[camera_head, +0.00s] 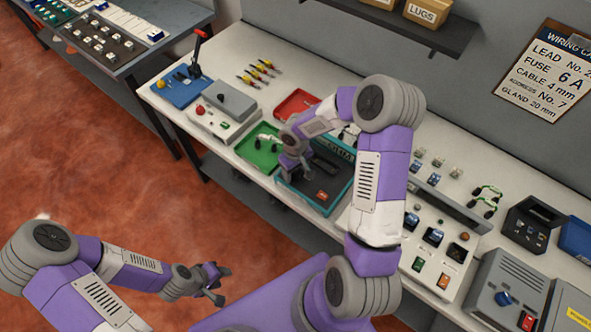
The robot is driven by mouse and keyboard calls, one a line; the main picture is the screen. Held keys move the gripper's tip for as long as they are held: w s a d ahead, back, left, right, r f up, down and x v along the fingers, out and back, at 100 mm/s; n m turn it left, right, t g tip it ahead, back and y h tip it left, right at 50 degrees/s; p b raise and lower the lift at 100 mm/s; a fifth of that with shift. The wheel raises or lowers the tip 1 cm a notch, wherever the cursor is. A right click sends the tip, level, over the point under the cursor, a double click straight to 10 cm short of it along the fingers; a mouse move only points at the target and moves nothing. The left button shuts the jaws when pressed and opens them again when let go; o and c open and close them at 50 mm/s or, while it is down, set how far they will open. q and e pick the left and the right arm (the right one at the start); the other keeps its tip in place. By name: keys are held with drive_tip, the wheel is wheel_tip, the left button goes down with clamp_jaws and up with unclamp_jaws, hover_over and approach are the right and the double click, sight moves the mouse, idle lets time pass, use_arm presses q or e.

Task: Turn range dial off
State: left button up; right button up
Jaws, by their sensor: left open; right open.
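No range dial can be picked out for certain at this size. A dark tester in a teal frame (322,201) lies on the bench, with a small red part on its face. My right gripper (285,178) is open over the left edge of this tester, pointing down. My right arm crosses in front of the tester's back right part and hides some of it. Whether the fingers touch anything cannot be told. My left gripper (220,286) is open and empty, low at the left, over the floor in front of the bench.
A green tray (257,158) and a red tray (296,104) lie beside the tester. A grey control box (220,112) stands to the left. A white panel with meters (437,243) stands to the right. A shelf (400,28) hangs above.

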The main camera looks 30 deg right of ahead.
drive_tip(key=shift+c, duration=0.4)
drive_tip(key=c, duration=0.9)
drive_tip(key=shift+c, duration=0.2)
drive_tip(key=shift+n, duration=0.4)
drive_tip(key=n, duration=0.2)
drive_tip(key=shift+n, duration=0.3)
drive_tip(key=n, duration=0.2)
drive_tip(key=shift+n, duration=0.4)
drive_tip(key=n+p, duration=0.1)
drive_tip(key=n, duration=0.4)
drive_tip(key=shift+n, duration=0.4)
